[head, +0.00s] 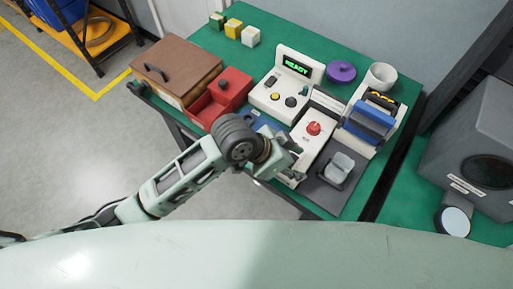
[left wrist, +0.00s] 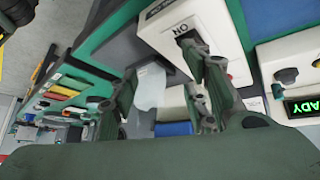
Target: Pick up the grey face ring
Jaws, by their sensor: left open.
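I cannot make out a grey face ring for certain in either view. A small dark grey piece (head: 223,85) shows at the red box (head: 208,104), too small to tell whether it is a ring. My left gripper (head: 293,160) is above the near edge of the green table, by the white panel with the red button (head: 313,128). In the left wrist view my left gripper (left wrist: 165,100) has its fingers spread, with nothing held between them. Beyond them shows a pale grey block (left wrist: 150,85), which stands on a dark grey pad in the head view (head: 341,165). My right gripper is not in view.
A white console with a green READY display (head: 297,65) stands behind the red-button panel (head: 318,122). A purple disc (head: 341,72), a white cup (head: 380,77) and a blue device (head: 369,121) stand at the right. A brown box (head: 178,66) is at the left. Small blocks (head: 233,28) stand at the back.

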